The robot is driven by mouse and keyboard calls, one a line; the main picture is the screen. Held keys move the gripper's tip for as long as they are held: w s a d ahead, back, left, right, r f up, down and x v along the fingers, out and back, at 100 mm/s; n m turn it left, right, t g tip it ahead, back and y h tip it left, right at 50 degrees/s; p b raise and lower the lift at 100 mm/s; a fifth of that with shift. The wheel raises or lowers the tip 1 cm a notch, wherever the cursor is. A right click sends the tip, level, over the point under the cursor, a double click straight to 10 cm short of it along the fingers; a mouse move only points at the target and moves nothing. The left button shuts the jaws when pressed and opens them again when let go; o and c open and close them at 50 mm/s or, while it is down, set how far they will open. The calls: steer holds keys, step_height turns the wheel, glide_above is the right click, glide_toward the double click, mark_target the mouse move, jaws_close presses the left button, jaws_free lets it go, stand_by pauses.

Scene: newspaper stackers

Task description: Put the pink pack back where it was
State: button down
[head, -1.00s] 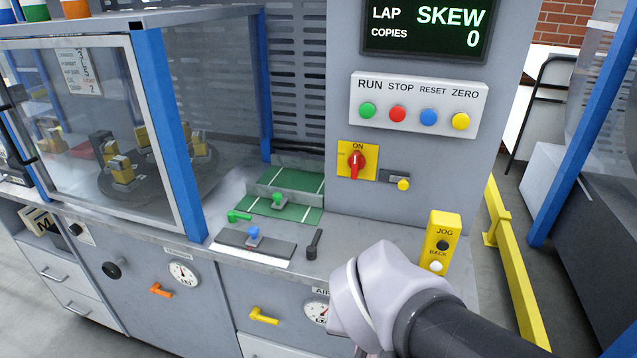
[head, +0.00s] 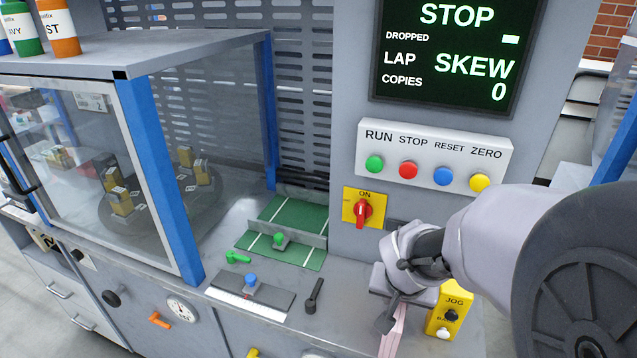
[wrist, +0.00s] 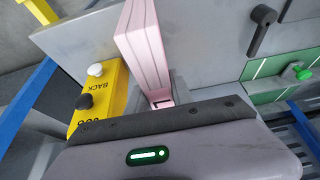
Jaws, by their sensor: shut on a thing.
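The pink pack (head: 394,338) is a thin, pale pink block with darker lines along its side. My gripper (head: 388,308) is shut on it, at the right front of the machine, just left of the yellow JOG box. In the head view only part of the pack shows below the gripper, and the frame's bottom edge cuts it. In the wrist view the pack (wrist: 141,45) extends away from my gripper, beside the yellow box. I cannot tell whether it touches the worktop.
The yellow JOG box (head: 446,313) stands close to the right. A black lever (head: 313,297), a ruled dark plate (head: 252,295) and green guide plates (head: 290,230) lie to the left. The display (head: 445,55) reads STOP, DROPPED, LAP SKEW, COPIES 0. A glazed guard (head: 120,170) encloses the carousel.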

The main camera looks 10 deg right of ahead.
steer(key=w+d, duration=0.2)
steer(key=w, duration=0.1)
steer(key=shift+b+x, duration=0.4)
steer(key=shift+x, duration=0.4)
steer(key=shift+f, duration=0.15)
steer(key=shift+s+a, duration=0.1)
steer(key=c, duration=1.1)
jaws_free()
